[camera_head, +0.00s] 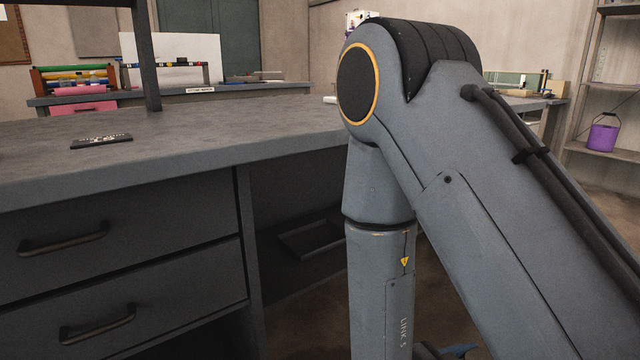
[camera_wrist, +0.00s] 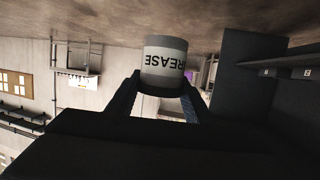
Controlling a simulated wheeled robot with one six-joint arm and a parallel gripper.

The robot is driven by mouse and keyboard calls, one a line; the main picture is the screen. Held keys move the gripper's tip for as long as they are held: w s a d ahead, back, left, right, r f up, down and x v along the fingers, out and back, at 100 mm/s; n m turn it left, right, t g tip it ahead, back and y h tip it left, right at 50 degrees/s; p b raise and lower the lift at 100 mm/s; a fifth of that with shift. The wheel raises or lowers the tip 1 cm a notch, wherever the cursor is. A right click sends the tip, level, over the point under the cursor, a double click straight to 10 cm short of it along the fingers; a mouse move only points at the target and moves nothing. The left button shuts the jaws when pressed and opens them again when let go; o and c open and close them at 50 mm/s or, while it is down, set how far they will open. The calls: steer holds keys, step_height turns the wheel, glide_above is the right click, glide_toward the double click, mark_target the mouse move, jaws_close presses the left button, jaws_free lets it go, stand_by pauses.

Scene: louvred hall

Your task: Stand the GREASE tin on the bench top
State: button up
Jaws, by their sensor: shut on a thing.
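The GREASE tin (camera_wrist: 164,58) is a grey can with a pale label band, seen in the wrist view. My gripper (camera_wrist: 162,84) is shut on it, one finger on each side. That view is upside down, with the floor at the top; the lettering is upside down too, so the tin looks upright. The bench top (camera_head: 220,135) is a wide grey slab at the left in the head view, over dark drawers. In the head view my arm bends downward beside the bench, and the tin is hidden.
A small dark plate (camera_head: 101,141) lies on the bench top; otherwise its near part is clear. A dark post (camera_head: 147,60) rises from it. A back bench holds a colourful rack (camera_head: 75,80). A purple bucket (camera_head: 603,133) stands on a shelf at the right.

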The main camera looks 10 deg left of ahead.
steer(key=s+a+r+p, duration=0.1)
steer(key=s+r+p, duration=0.2)
steer(key=r+p, duration=1)
steer(key=s+r+p, duration=0.3)
steer(key=r+p, duration=1)
steer(key=r, duration=0.1)
steer(key=s+a+r+p, duration=0.1)
steer(key=s+r+p, duration=0.2)
steer(key=r+p, duration=1)
steer(key=w+a+r+n+t+y+p, duration=0.3)
steer(key=w+a+r+n+y, duration=0.15)
steer(key=w+a, duration=0.4)
steer(key=w+a+r+n+t+y+p, duration=0.25)
steer(key=w+a+r+n+y, duration=0.3)
steer(key=a, duration=0.45)
steer(key=w+a+r+n+g+y, duration=0.1)
steer(key=a+r+n+g+y, duration=0.2)
steer(key=a+n+y, duration=0.3)
steer(key=w+a+r+n+g+y, duration=0.1)
steer(key=a+r+n+g+y, duration=0.3)
steer(key=a, duration=0.7)
steer(key=shift+n+y, duration=1.1)
steer(key=shift+y, duration=0.9)
steer(key=shift+w, duration=0.3)
